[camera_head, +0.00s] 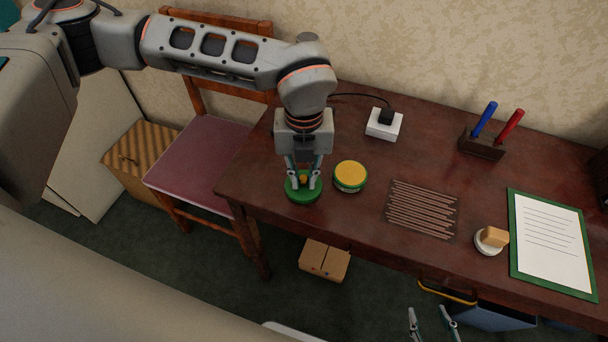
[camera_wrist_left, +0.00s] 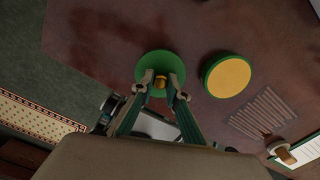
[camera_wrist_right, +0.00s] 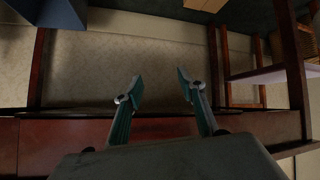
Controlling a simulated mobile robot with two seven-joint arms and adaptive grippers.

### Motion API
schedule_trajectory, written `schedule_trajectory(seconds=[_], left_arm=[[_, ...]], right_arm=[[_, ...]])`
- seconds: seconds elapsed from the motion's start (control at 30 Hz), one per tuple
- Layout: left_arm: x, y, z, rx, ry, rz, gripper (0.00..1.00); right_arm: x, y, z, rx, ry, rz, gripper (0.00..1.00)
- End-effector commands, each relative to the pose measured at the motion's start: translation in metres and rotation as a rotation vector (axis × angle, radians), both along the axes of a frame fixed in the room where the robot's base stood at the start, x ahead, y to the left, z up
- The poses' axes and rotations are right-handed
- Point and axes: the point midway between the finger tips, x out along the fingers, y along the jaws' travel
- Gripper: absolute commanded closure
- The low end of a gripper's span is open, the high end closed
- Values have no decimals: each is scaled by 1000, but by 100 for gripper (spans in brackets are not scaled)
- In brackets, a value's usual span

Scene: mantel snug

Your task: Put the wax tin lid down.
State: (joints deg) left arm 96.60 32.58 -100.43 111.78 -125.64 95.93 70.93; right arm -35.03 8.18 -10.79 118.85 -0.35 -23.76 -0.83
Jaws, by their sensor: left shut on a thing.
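The wax tin lid (camera_head: 303,194) is a green disc with a small brass knob, at the left end of the dark red desk. My left gripper (camera_head: 303,181) points down and is shut on its knob; the lid and knob also show in the left wrist view (camera_wrist_left: 153,64). I cannot tell whether the lid touches the desk. The open wax tin (camera_head: 350,177), green with yellow wax, stands just right of the lid, apart from it. My right gripper (camera_head: 432,318) is open and empty, low in front of the desk.
A slatted mat (camera_head: 421,209), a white round piece with a tan block (camera_head: 491,239), and a green-edged clipboard (camera_head: 550,243) lie to the right. A white socket box (camera_head: 384,124) and a pen holder (camera_head: 482,147) stand behind. A chair (camera_head: 200,160) stands left of the desk.

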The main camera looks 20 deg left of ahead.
Motion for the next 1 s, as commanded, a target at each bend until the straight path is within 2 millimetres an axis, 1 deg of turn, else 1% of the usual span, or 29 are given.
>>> schedule_trajectory(seconds=[0.23,0.27,0.3,0.57,0.67,0.77,0.87,1.0], left_arm=[[0,0,-2,0,0,0,100],[0,0,-2,-1,-1,0,77],[0,0,-2,0,-1,0,68],[0,0,-2,0,0,0,68],[0,0,1,0,0,0,68],[1,0,12,0,-3,0,68],[1,0,31,0,-8,-1,68],[1,0,62,0,-9,0,68]], right_arm=[[2,0,2,0,-4,0,60],[2,0,2,0,-4,0,60],[2,0,2,0,-4,0,60],[2,0,2,0,-4,0,60],[1,0,1,0,-4,0,60],[3,0,6,1,-10,0,60],[6,0,10,1,-16,-1,60],[7,0,15,6,-21,-2,60]])
